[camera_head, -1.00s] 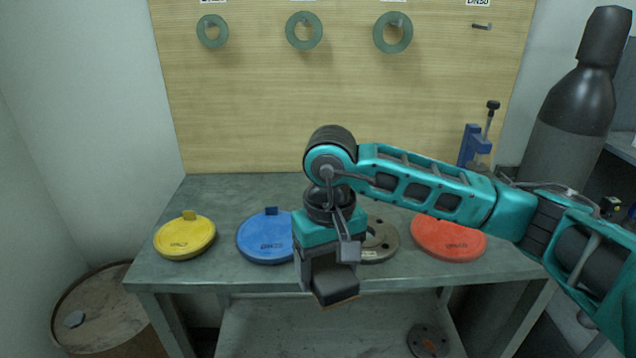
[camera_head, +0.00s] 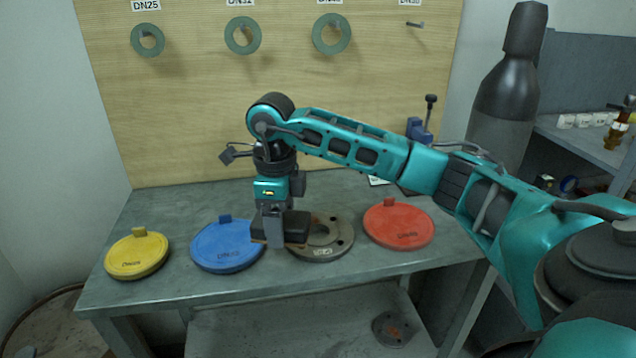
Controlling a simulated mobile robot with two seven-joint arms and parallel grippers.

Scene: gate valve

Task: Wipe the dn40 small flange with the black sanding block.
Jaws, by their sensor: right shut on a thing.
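The small flange (camera_head: 336,242) is a grey-brown metal ring with bolt holes. It lies on the bench between the blue and red discs. A label shows on its front side, too small to read surely. My right gripper (camera_head: 272,230) is shut on the black sanding block (camera_head: 288,226), a dark block with a brown underside. The block is at the left edge of the flange and hides part of it. I cannot tell whether the block touches the flange. My left gripper is not in view.
A yellow disc (camera_head: 138,256), a blue disc (camera_head: 228,248) and a red disc (camera_head: 400,226) lie on the grey bench (camera_head: 195,200). Green rings (camera_head: 243,38) hang on the wooden board behind. A dark gas cylinder (camera_head: 503,100) stands at right. Another flange (camera_head: 394,328) lies on the lower shelf.

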